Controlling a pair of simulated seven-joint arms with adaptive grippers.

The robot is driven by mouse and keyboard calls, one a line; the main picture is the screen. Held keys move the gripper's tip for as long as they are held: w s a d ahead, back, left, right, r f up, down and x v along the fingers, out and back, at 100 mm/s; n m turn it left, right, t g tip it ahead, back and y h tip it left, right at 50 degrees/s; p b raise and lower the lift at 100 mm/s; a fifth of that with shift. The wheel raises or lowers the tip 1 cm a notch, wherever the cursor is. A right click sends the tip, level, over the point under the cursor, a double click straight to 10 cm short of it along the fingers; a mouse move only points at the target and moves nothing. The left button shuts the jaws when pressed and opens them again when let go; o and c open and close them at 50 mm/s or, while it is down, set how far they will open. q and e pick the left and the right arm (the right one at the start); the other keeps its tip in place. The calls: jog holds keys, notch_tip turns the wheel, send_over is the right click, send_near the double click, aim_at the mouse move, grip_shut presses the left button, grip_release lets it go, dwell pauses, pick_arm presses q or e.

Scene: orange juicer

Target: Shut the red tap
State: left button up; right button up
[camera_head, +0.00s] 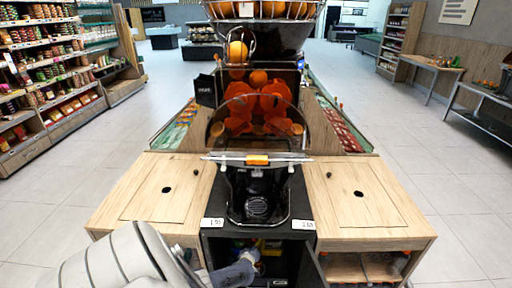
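The orange juicer (258,120) stands in the middle on a dark stand between wooden counters. An orange-red piece (257,160) sits at the middle of the bar across its front, above the dark spout area; it may be the red tap, but its setting is too small to read. My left arm comes in from the lower left. My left gripper (246,264) is low at the front of the open dark cabinet under the juicer, well below the orange-red piece. Its fingers are too small and dim to show whether they are open or shut. My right gripper is not in view.
Price tags (213,223) stand at the counter front. Shelves (45,75) line the left.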

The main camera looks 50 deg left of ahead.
pick_arm(q)
jog(key=shift+w+a, duration=0.35)
jog(key=shift+a, duration=0.05)
jog(key=shift+c, duration=0.2)
grip_shut()
